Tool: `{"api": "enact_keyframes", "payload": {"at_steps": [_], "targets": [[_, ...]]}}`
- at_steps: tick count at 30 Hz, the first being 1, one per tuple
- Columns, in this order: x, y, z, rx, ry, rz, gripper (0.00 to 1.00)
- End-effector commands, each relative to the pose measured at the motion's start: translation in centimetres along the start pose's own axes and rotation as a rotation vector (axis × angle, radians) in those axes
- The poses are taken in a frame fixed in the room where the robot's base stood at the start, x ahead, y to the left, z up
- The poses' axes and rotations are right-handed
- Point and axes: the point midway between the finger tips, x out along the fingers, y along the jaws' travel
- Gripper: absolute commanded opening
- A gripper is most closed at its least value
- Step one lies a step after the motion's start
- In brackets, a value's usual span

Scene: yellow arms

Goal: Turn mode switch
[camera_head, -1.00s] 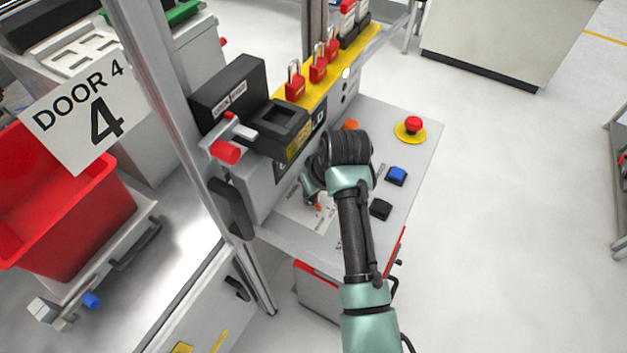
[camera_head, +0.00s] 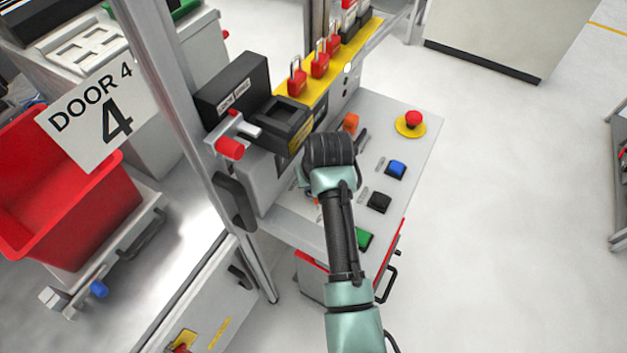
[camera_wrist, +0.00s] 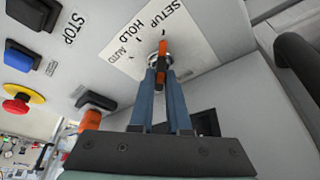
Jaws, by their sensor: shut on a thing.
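The mode switch is an orange knob (camera_wrist: 163,52) on a pale plate (camera_wrist: 128,52) marked SETUP, HOLD and AUTO in the wrist view. My gripper (camera_wrist: 160,78) has its two blue fingers shut on the sides of this knob. The knob's narrow end points towards the lettering, but I cannot tell exactly which word it marks. In the head view my dark wrist hides most of the plate and fingers. Only a small orange patch (camera_head: 316,200) shows beside the wrist.
The panel also carries blue (camera_head: 396,169), black (camera_head: 379,201) and green (camera_head: 364,239) buttons, a red emergency stop (camera_head: 413,118) and an orange-ended lever (camera_head: 351,122). A black socket box (camera_head: 283,124) and red padlocks (camera_head: 297,84) stand behind. A post and door handle (camera_head: 235,203) are at left.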

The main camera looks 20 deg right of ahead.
Motion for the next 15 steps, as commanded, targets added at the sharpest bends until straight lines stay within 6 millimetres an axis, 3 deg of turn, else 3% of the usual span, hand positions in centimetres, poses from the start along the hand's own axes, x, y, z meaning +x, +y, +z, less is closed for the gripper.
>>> {"api": "enact_keyframes", "payload": {"at_steps": [1, 6, 15], "targets": [[-0.14, 0.05, -0.21, 0.002, 0.006, 0.001, 0.18], [-0.09, 0.04, -0.14, 0.001, 0.004, 0.001, 0.45], [-0.14, 0.02, -0.08, 0.0, 0.002, 0.0, 0.45]]}}
